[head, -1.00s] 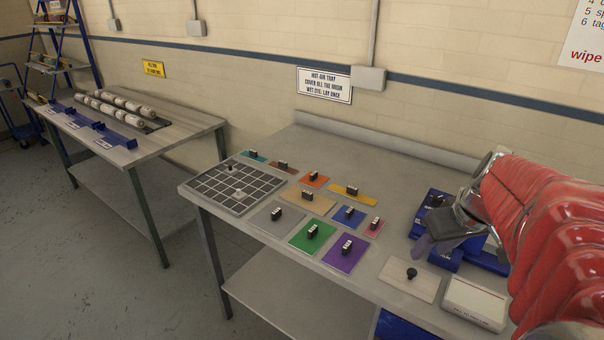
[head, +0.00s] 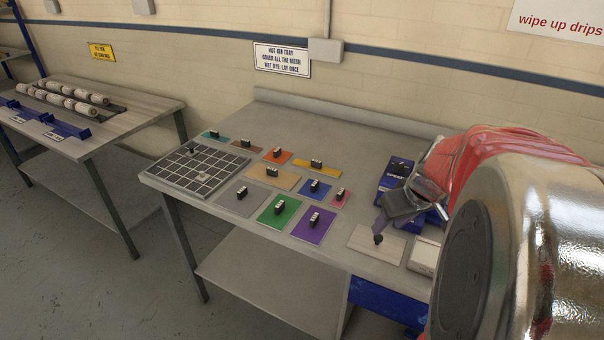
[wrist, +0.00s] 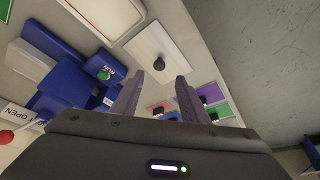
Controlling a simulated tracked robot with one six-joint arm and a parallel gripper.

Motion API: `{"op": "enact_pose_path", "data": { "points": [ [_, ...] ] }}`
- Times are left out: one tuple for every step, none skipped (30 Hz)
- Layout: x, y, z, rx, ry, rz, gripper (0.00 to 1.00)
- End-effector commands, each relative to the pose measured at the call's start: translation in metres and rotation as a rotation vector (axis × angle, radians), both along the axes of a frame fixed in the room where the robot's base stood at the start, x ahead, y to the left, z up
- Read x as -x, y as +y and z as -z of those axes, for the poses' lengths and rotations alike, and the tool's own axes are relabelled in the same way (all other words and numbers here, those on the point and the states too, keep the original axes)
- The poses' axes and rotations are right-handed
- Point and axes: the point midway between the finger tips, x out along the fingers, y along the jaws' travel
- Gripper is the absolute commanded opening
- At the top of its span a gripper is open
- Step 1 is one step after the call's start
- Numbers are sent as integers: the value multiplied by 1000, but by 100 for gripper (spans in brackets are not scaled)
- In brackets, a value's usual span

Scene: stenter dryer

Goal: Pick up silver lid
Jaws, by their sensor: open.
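A flat silver-grey plate (head: 230,204) with a black upright handle, which looks like the silver lid, lies on the bench among coloured plates of the same kind. It is just right of the black gridded tray (head: 188,185). I cannot make it out clearly in the wrist view. My gripper (head: 381,222) is open and empty, above the right part of the bench, well to the right of the silver plate. In the wrist view my fingers (wrist: 159,78) are apart, with a pale plate with a round black knob (wrist: 145,55) beyond their tips.
Green (head: 272,219), purple (head: 308,236) and blue (head: 311,194) plates lie close to the silver one. A blue device (head: 391,170) and a white box (head: 423,257) are by my gripper. Another bench (head: 140,108) stands at left.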

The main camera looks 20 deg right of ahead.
Motion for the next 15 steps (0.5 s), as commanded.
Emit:
{"op": "enact_pose_path", "data": {
  "points": [
    [-3, 0, 7, -3, 2, -1, 40],
    [-4, 0, 10, -3, 2, -1, 40],
    [-6, 0, 14, -2, 1, -1, 40],
    [-7, 0, 16, -2, 1, -1, 40],
    [-8, 0, 18, -2, 1, -1, 40],
    [-9, -1, 20, -1, 0, 0, 40],
    [-9, -1, 21, 0, 0, 0, 40],
    [-9, -1, 21, 0, 0, 0, 40],
    [-9, -1, 21, 1, -1, 0, 40],
    [-9, -1, 21, 1, -1, 0, 40],
    [-9, -1, 21, 1, -1, 0, 40],
    [-9, -1, 21, 1, -1, 0, 40],
    [-9, -1, 21, 1, -1, 0, 40],
    [-9, -1, 21, 1, -1, 0, 40],
    [-9, -1, 21, 1, -1, 0, 40]
  ]
}}
